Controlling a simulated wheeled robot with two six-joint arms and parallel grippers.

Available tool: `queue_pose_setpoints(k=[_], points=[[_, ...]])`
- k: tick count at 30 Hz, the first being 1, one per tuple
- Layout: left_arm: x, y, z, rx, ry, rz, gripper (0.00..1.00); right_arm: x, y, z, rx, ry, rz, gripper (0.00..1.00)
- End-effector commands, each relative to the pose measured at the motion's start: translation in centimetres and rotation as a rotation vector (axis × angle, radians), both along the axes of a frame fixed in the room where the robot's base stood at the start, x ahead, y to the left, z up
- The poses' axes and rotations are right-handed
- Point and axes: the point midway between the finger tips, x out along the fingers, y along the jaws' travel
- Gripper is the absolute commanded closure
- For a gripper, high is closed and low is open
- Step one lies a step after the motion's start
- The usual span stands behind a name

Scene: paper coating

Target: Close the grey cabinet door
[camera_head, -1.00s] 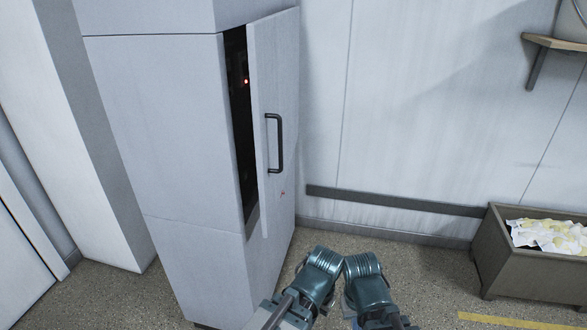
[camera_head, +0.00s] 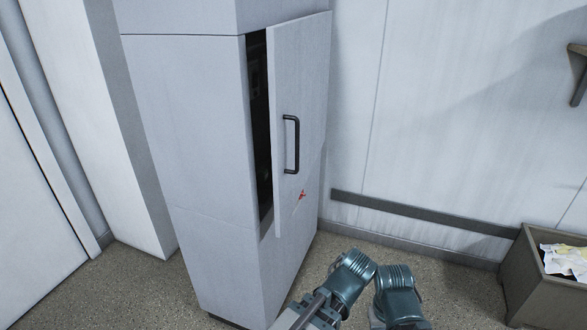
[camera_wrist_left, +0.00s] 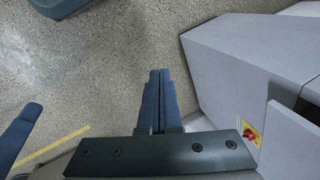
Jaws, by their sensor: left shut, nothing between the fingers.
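The grey cabinet door (camera_head: 300,90) is ajar, with a tall dark gap along its left edge and a black upright handle (camera_head: 291,145). It hangs on the grey cabinet (camera_head: 200,140). A small red mark shows on the door below the handle. In the left wrist view my left gripper (camera_wrist_left: 158,100) is shut and empty, its fingers together over the floor. Grey panels of the cabinet (camera_wrist_left: 235,60) stand to its right, apart from the fingertips. In the head view my arm links show at the bottom, but I cannot make out fingertips there. My right gripper is not clearly visible.
A box with crumpled paper (camera_head: 520,275) stands at the right by the wall. A shelf bracket (camera_head: 579,75) is on the wall above it. The speckled floor (camera_head: 130,290) is clear before the cabinet. A red and yellow fitting (camera_wrist_left: 250,133) shows in the left wrist view.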

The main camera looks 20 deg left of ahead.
Motion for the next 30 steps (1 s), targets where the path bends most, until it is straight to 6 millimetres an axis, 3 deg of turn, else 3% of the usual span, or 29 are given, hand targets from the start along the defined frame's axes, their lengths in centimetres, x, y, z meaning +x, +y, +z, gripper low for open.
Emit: queue_pose_setpoints(k=[5,11,14,18,24,30], points=[[3.0,2.6,1.5,0.127,-0.096,-0.011,1.00,0.0,0.0,0.3,0.000,0.000,0.000,1.00],[7.7,6.5,5.1,0.346,-0.247,-0.049,1.00,0.0,0.0,0.7,0.000,0.000,0.000,1.00],[10.9,8.7,8.5,0.508,-0.352,-0.091,1.00,0.0,0.0,1.1,0.000,0.000,0.000,1.00],[15.2,10.9,14.5,0.765,-0.496,-0.178,1.00,0.0,0.0,1.5,0.000,0.000,0.000,1.00],[18.6,11.4,20.8,1.024,-0.612,-0.292,1.00,0.0,0.0,1.8,0.000,0.000,0.000,1.00],[19.6,11.1,23.0,1.119,-0.647,-0.340,1.00,0.0,0.0,1.9,0.000,0.000,0.000,1.00]])
